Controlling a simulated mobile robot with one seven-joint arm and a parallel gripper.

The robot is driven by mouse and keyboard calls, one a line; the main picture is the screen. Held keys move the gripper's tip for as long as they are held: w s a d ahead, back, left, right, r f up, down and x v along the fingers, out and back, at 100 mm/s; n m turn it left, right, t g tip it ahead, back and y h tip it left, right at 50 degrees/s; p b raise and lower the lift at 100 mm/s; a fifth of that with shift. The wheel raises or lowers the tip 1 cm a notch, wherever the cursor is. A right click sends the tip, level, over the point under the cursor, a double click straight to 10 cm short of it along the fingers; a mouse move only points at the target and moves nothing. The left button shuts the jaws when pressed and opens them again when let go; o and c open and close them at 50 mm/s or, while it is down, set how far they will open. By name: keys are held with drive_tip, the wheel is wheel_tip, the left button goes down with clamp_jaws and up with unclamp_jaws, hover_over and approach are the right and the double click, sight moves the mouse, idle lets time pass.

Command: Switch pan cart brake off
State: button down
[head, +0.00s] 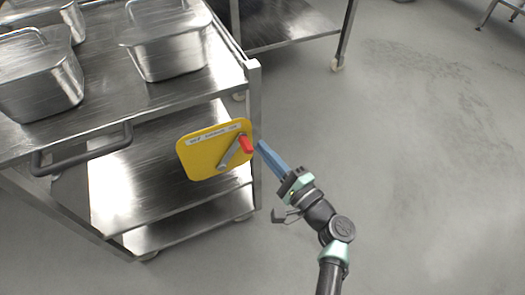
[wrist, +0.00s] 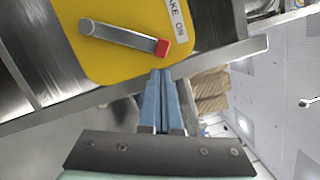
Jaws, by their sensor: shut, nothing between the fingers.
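The pan cart (head: 252,85) is a steel cart on the left in the head view. A yellow brake plate (head: 190,160) is fixed near its corner post. It also shows in the wrist view (wrist: 105,62). The brake lever (head: 229,154) is a grey bar with a red tip (head: 246,144); in the wrist view the lever (wrist: 120,36) lies slanted with its red tip (wrist: 162,47) near the label "BRAKE ON" (wrist: 177,20). My gripper (head: 260,146) has blue fingers, shut and empty. Its fingertips (wrist: 161,73) are close to the red tip; contact cannot be told.
Several steel pans (head: 165,50) stand on the cart's top. A dark push handle (head: 85,150) sticks out at its front. Another steel table (head: 290,25) stands behind. The floor (head: 430,150) to the right is clear.

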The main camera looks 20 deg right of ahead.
sight(239, 136)
drive_tip(key=shift+a+r, duration=0.2)
drive_tip(key=shift+a, duration=0.25)
drive_tip(key=shift+r, duration=0.1)
drive_tip(key=shift+a+r+n, duration=0.15)
drive_tip(key=shift+a+n, duration=0.1)
drive_tip(key=shift+n, duration=0.15)
drive_tip(key=shift+a+r, duration=0.15)
drive_tip(key=shift+a+r+n+g+p, duration=0.4)
drive_tip(key=shift+a+r+n+p, duration=0.15)
drive_tip(key=shift+n, duration=0.35)
drive_tip(key=a+r+n+g+h+p, duration=0.1)
drive_tip(key=a+n+g+h, duration=0.1)
drive_tip(key=a+n, duration=0.8)
drive_tip(key=shift+s+a+n, duration=0.25)
drive_tip(key=shift+a+n, duration=0.15)
drive_tip(key=shift+a, duration=0.3)
drive_tip(key=shift+r, duration=0.1)
